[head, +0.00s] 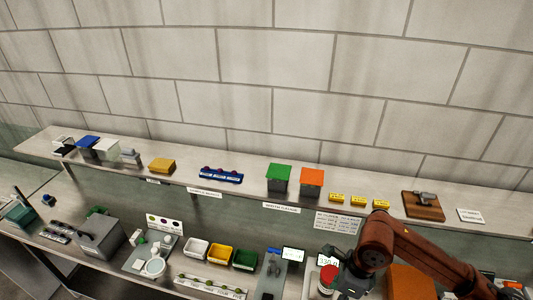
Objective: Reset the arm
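My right arm (415,250), reddish-brown, comes in from the lower right and bends over the lower bench. Its dark gripper (347,283) points down near the bottom edge of the picture. A red-topped round item (328,277) is just left of the gripper; I cannot tell whether they touch. The fingertips are too small and dark to show whether they are open or shut. My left arm and gripper are not in view.
The upper shelf (235,198) holds a green-topped box (279,178), an orange-topped box (311,182), several yellow blocks and a brown board (423,205). Below stand white (196,249), yellow (220,255) and green (245,259) bins, a grey box (100,237) and an orange panel (408,283) beside my arm.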

